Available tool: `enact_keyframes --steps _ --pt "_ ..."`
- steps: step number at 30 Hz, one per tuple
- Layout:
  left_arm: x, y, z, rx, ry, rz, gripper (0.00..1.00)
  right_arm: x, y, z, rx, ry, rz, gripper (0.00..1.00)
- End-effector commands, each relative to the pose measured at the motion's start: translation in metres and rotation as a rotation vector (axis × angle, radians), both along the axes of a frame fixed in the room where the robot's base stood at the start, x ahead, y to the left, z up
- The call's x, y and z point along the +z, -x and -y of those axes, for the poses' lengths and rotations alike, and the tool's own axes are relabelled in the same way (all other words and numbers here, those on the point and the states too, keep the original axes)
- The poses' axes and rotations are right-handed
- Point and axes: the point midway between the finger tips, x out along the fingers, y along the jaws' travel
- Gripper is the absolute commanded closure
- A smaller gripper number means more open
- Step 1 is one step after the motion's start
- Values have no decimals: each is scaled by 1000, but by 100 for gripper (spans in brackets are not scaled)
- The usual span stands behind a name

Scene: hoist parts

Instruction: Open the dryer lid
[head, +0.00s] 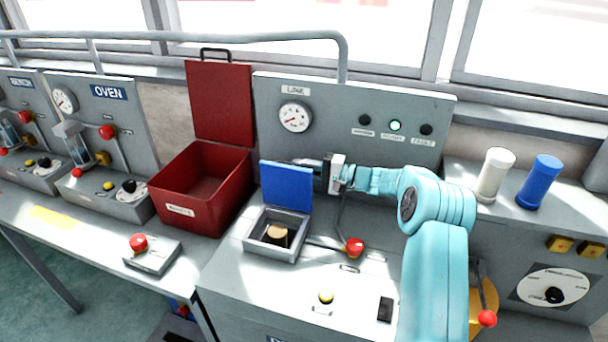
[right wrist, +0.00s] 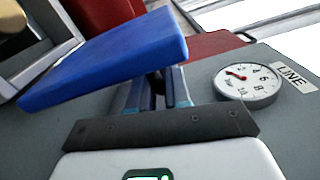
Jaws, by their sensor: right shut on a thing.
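The blue lid (head: 286,187) stands raised at the back edge of a small grey box (head: 262,250), so the box is open. I take this blue lid as the dryer lid; no label naming it is readable. A round tan-topped piece (head: 277,234) sits inside the box. My right gripper (head: 312,163) is at the lid's upper right edge and is shut on it. In the right wrist view the lid (right wrist: 105,60) lies across the fingers (right wrist: 158,88), hiding the fingertips. My left gripper is not in view.
A red bin (head: 204,212) with its lid up stands left of the box. A red-knobbed lever (head: 354,247) and a yellow button (head: 326,298) are on the bench at right. A gauge panel (head: 340,100) rises behind. White (head: 495,175) and blue (head: 540,182) cylinders stand farther right.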

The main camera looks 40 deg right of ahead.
Motion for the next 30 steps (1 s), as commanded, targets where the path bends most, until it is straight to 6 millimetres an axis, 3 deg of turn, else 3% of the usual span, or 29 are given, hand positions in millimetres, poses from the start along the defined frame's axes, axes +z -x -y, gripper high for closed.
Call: enact_keyframes --steps 1,6,20,21,22,30 --pt "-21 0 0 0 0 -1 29 -3 2 -2 -1 28 24 100" --pt "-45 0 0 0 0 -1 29 4 6 -10 -2 100 62 100" --pt "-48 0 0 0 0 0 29 12 8 -14 -2 130 77 100" --pt "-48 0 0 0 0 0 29 12 8 -14 -2 129 77 70" --pt "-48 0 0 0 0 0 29 12 8 -14 -2 129 77 62" --pt "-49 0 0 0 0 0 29 9 9 -14 -2 128 72 62"
